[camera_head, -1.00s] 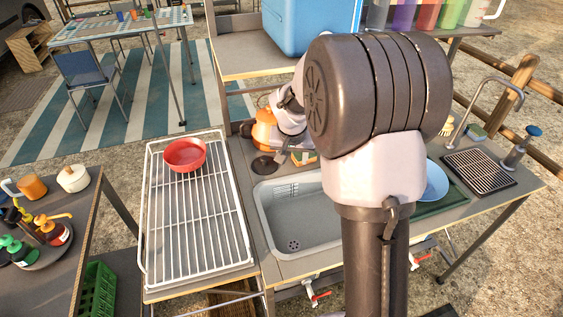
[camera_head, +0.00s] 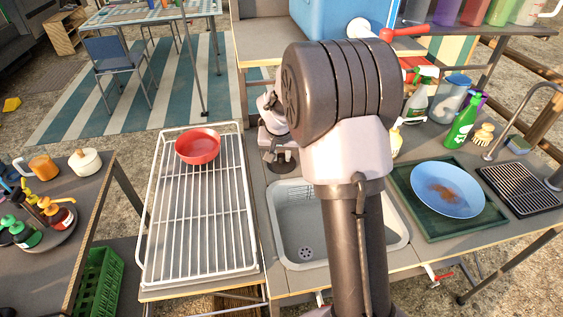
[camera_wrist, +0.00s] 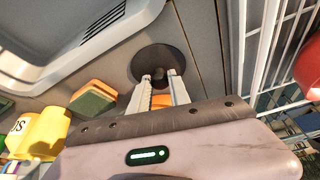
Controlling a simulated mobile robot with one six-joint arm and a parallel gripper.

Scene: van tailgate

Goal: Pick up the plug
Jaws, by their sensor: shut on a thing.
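The plug (camera_wrist: 155,66) is a dark round disc with a small knob in its middle. In the wrist view it is on the grey counter, close to the corner of the sink (camera_wrist: 118,35). My gripper (camera_wrist: 159,77) is shut on the knob, with both fingertips at its sides. In the head view the plug (camera_head: 283,168) shows under my gripper (camera_head: 282,152), left of the sink's back corner. I cannot tell whether its underside touches the counter. My arm hides part of the sink.
A white wire rack (camera_head: 200,225) with a red bowl (camera_head: 198,146) stands to the left. A sponge (camera_wrist: 92,102) and a yellow cup (camera_wrist: 45,133) are near the gripper. A blue plate (camera_head: 447,190) lies on a green tray to the right.

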